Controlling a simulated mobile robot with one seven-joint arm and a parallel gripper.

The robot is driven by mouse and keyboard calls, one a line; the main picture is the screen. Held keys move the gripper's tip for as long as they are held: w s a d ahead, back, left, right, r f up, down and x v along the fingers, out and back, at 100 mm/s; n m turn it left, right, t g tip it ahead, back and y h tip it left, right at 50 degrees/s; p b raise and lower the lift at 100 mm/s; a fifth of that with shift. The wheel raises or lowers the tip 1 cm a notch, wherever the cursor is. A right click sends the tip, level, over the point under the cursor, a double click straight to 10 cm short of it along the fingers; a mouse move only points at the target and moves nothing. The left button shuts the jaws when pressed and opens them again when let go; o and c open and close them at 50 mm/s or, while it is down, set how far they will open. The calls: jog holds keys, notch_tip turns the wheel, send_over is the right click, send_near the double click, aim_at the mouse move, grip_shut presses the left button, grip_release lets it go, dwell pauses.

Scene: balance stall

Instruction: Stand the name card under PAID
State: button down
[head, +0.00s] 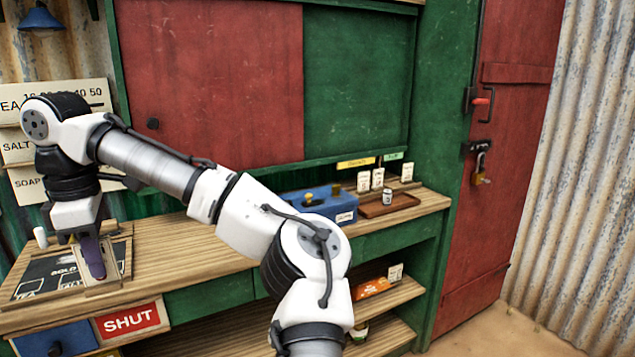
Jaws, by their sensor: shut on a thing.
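My gripper (92,250) points down over the left end of the counter. It is shut on a dark purple elongated thing (94,262), held at or just above a dark board; contact cannot be told. Two small white cards (363,181) (377,178) stand upright at the back of the counter, below a yellow label (356,163). Another white card (407,172) stands to their right, near a green label (393,156). The writing on these cards and labels is too small to read, so I cannot tell which is the name card or PAID.
The framed dark board (35,272) bears chalk lettering. A brown tray (403,203) holds a small pale can (387,197). A blue box (318,208) stands left of it. The wooden counter (185,248) is clear in the middle. My arm crosses in front of the counter.

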jog(key=w+d+f+m, duration=0.4)
jog(key=w+f+m, duration=0.3)
jog(key=w+f, duration=0.8)
jog(key=w+d+f+m, duration=0.2)
jog(key=d+f+m, duration=0.15)
jog(key=f, duration=0.45)
jog(key=w+d+f+m, duration=0.25)
jog(key=d+f, duration=0.25)
jog(key=f, duration=0.3)
jog(key=s+d+f+m, duration=0.25)
jog(key=d+f, duration=0.35)
jog(key=f, duration=0.3)
jog(key=s+d+f+m, duration=0.1)
jog(key=d+f+m, duration=0.3)
jog(key=d+f, duration=0.3)
jog(key=s+d+f+m, duration=0.2)
jog(key=s+d+f, duration=0.3)
jog(key=f, duration=0.2)
jog(key=s+d+f+m, duration=0.3)
jog(key=s+f, duration=0.3)
jog(key=f, duration=0.2)
jog(key=shift+d, duration=0.9)
jog(key=shift+s, duration=0.1)
